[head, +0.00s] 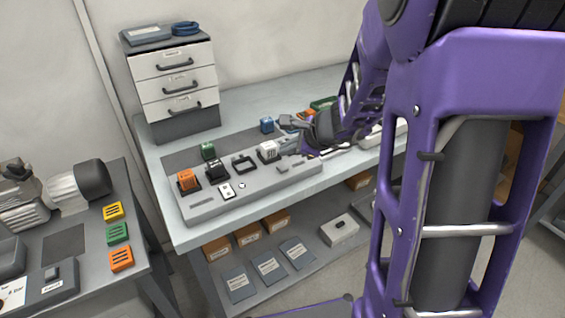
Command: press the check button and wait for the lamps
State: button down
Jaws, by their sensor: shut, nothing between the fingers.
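A long grey panel (200,211) lies along the front of the workbench. A small white plate (227,191) with a dark mark sits on it, and a small round white piece (241,185) is just right of the plate. I cannot tell which of them is the check button, and no lit lamp can be made out. An orange block (187,180), a black block (216,170) and a white block (268,150) stand in the panel. My gripper (285,149) is shut and empty, beside the white block over the panel's right part. My arm hides the bench's right side.
A drawer unit (174,82) stands at the bench's back left. Green (208,151) and blue (267,125) blocks lie behind the panel. A left table (135,228) holds yellow, green and orange blocks. Boxes and blue packets (268,266) fill the lower shelf.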

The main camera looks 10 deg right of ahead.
notch_tip(320, 180, up, 3)
jog(key=shift+f+p, duration=0.1)
jog(key=shift+p, duration=0.7)
jog(key=shift+f, duration=0.1)
